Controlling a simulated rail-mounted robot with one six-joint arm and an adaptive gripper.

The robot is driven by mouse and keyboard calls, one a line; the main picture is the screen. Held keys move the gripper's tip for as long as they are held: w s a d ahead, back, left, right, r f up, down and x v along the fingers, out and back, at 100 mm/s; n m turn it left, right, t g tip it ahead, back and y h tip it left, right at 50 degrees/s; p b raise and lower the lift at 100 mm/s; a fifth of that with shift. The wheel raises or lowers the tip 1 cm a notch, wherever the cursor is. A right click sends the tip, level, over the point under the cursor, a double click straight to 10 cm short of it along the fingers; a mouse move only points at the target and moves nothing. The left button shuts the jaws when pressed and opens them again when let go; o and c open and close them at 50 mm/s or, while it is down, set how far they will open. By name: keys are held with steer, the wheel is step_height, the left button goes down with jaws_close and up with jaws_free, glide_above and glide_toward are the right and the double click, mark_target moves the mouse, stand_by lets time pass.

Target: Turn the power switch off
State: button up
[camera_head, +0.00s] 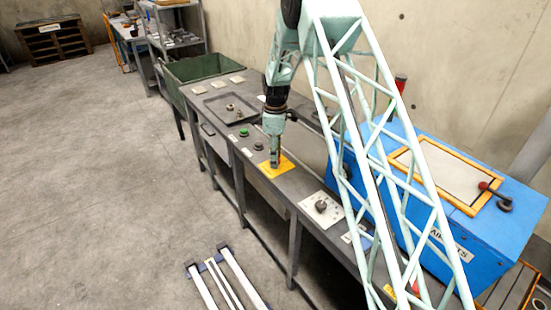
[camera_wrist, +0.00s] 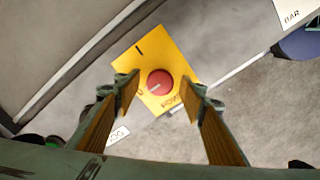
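The power switch is a red round knob (camera_wrist: 160,83) on a yellow plate (camera_wrist: 148,62) with dark markings and partly readable "POWER" lettering. A pale line on the knob slants to lower left; I cannot tell its setting for sure. In the head view the yellow plate (camera_head: 287,163) lies on the grey bench, and the knob is hidden behind my gripper (camera_head: 275,161). My gripper (camera_wrist: 158,90) is open and points down over the plate. In the wrist view its two fingers stand left and right of the knob, with gaps between them and it.
The grey bench (camera_head: 262,183) also carries a white-plated dial (camera_head: 321,206), a green button (camera_head: 244,132) and a dark button (camera_head: 258,146) near the yellow plate. A blue cabinet (camera_head: 470,230) stands at right behind my arm. The floor at left is largely clear.

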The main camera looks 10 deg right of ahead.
steer(key=shift+r, duration=0.1)
step_height(320, 180, up, 12)
stand_by(1.0)
steer(key=s+r+m+t, duration=0.2)
steer(key=s+r+m, duration=0.5)
steer(key=s+r, duration=2.2)
steer(key=s+r+m+t, duration=0.2)
steer(key=s+m, duration=0.4)
steer(key=s, duration=3)
steer(key=shift+r+m, duration=0.4)
